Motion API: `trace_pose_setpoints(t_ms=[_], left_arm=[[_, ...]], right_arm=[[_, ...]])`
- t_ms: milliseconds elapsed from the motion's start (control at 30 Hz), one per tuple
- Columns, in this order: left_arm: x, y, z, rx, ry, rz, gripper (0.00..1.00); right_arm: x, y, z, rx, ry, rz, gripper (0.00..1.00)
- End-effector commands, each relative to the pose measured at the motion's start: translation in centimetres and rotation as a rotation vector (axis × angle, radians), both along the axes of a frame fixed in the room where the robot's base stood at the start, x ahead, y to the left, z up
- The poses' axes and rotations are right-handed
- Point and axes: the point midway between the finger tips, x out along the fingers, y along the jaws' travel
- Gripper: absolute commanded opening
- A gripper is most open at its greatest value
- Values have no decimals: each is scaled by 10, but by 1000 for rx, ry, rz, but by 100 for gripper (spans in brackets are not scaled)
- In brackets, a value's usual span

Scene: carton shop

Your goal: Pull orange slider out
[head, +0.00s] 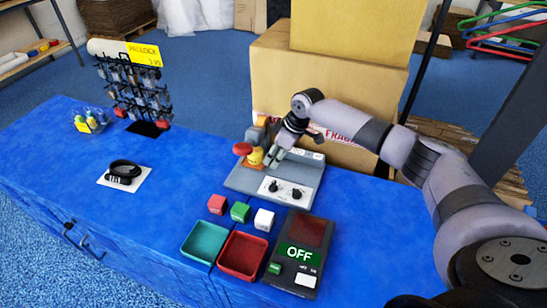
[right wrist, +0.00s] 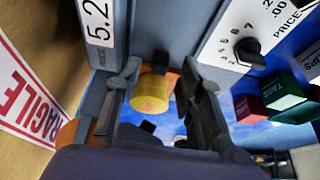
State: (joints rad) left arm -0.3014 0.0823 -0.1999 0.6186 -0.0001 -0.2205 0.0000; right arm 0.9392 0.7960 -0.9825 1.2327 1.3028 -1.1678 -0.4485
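The grey panel device (head: 232,181) stands on the blue counter, with two black knobs, white labels, a red knob (head: 242,148) and a yellow part (head: 256,156). A small orange part (head: 262,121) shows at its back; I cannot tell for sure that it is the slider. My right gripper (head: 270,158) is over the device beside the yellow part. In the right wrist view, its fingers (right wrist: 157,80) are apart, with a yellow cylinder (right wrist: 150,93) seen between them and orange behind it. Contact cannot be told. My left gripper is not in view.
Cardboard boxes (head: 326,84) stand close behind the device. In front are small cubes, a teal tray (head: 204,243), a red tray (head: 242,256) and a dark unit reading OFF (head: 302,253). A hanging rack (head: 134,88) stands at the left. The counter's left part has free room.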

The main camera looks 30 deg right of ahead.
Motion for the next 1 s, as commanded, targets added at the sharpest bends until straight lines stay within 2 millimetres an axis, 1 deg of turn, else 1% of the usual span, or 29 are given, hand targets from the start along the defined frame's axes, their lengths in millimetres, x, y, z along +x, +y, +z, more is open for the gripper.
trace_pose_setpoints(t_ms=[33,167,467,1000], left_arm=[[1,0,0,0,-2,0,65],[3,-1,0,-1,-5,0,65],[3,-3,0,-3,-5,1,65],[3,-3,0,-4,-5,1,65]], right_arm=[[2,2,-5,0,1,-1,35],[4,3,-13,-1,0,0,35],[4,4,-14,-1,-1,0,35],[4,4,-14,-1,-1,0,0]])
